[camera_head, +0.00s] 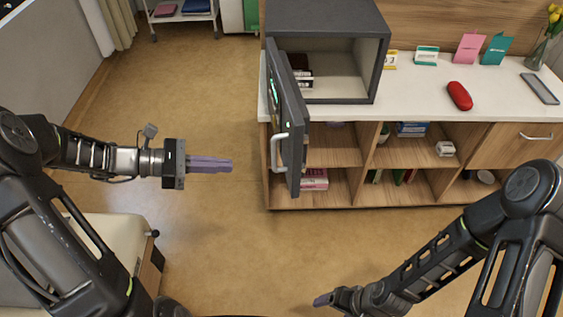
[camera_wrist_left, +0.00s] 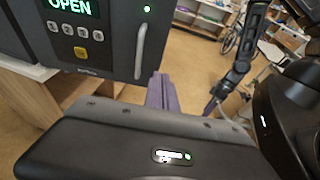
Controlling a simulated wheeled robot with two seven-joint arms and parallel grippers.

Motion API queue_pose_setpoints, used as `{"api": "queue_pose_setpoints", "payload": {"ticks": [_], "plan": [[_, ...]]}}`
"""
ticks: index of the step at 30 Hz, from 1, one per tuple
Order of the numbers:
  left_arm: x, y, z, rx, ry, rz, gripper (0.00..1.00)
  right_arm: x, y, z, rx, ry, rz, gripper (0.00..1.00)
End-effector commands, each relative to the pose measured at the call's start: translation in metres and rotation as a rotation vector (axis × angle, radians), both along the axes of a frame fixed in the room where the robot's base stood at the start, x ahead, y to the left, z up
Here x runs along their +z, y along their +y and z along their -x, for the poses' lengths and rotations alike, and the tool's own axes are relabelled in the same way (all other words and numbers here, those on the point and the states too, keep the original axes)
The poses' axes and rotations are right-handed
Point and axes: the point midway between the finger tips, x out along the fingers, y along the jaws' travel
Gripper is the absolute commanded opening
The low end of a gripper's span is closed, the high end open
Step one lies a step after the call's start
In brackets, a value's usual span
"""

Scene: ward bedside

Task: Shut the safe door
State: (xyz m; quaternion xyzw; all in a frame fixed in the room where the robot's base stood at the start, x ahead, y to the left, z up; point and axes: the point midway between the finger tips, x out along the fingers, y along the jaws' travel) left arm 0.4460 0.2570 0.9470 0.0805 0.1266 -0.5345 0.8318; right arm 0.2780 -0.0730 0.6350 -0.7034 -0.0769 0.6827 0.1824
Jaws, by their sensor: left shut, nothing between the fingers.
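The dark grey safe (camera_head: 328,22) stands on the white counter with its front open and its inside showing. Its door (camera_head: 294,112) is swung out toward me from the safe's left side and overhangs the counter's front edge. A light bar handle (camera_head: 280,153) is on the door's outer face. In the left wrist view the door (camera_wrist_left: 98,18) shows a green OPEN display, a keypad and the handle (camera_wrist_left: 140,52). My left gripper (camera_head: 231,165) is shut and empty, left of the door and apart from it. My right gripper (camera_head: 322,299) is low at the bottom; its jaws are too small to judge.
On the counter (camera_head: 420,92) are a red case (camera_head: 460,96), several cards, a phone-like slab (camera_head: 539,88) and a vase of flowers. Small boxes lie inside the safe. Open shelves run below. The floor between my left gripper and the door is clear.

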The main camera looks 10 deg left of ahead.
Motion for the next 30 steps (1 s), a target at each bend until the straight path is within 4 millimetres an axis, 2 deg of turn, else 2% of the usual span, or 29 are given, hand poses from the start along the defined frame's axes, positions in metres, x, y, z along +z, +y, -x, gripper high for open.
{"api": "queue_pose_setpoints", "payload": {"ticks": [8, 14, 26, 30], "plan": [[-0.002, -0.003, -0.001, -0.003, 0.000, -0.002, 0.00, 0.001, 0.000, 0.000, 0.000, 0.000, 0.000, 0.78], [-0.007, -0.020, -0.008, -0.005, 0.002, 0.000, 0.00, 0.004, 0.000, 0.000, -0.001, 0.001, 0.001, 0.78], [-0.029, -0.087, -0.038, -0.007, 0.002, 0.000, 0.00, 0.015, -0.001, 0.001, -0.003, 0.005, 0.004, 0.78], [-0.029, -0.108, -0.047, -0.005, 0.000, -0.002, 0.00, 0.021, -0.001, 0.002, -0.003, 0.007, 0.006, 0.78]]}}
